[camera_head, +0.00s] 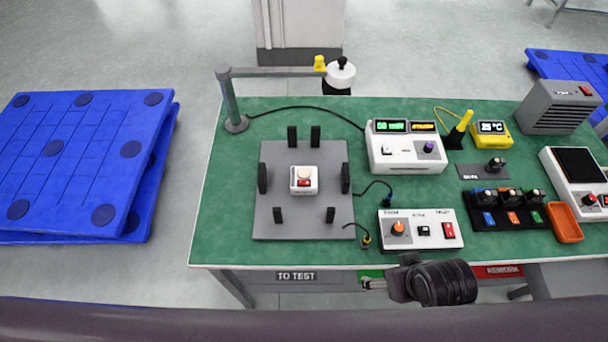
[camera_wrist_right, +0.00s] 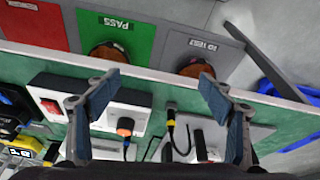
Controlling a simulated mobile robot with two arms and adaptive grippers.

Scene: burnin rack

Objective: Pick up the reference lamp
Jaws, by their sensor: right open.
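No readable label marks the reference lamp, so I cannot tell which thing it is. A small black round-topped unit (camera_head: 495,164) stands on a dark labelled plate at the right of the bench. Several similar black units (camera_head: 510,197) with blue, orange and green tags sit in a black holder in front of it. A white and black head (camera_head: 340,72) hangs at the end of a grey swing arm. My right gripper (camera_head: 374,284) is at the bench's front edge, apart from these. In the right wrist view its fingers (camera_wrist_right: 152,92) are spread and empty. My left gripper is out of view.
A grey fixture plate (camera_head: 270,222) carries a white box with a red switch. White instrument boxes (camera_head: 408,160) and (camera_head: 420,243) a control box stand to its right, with cables between. Front bins include green PASS (camera_wrist_right: 112,25) and grey TO TEST (camera_wrist_right: 205,45). Blue pallets (camera_head: 75,170) lie left.

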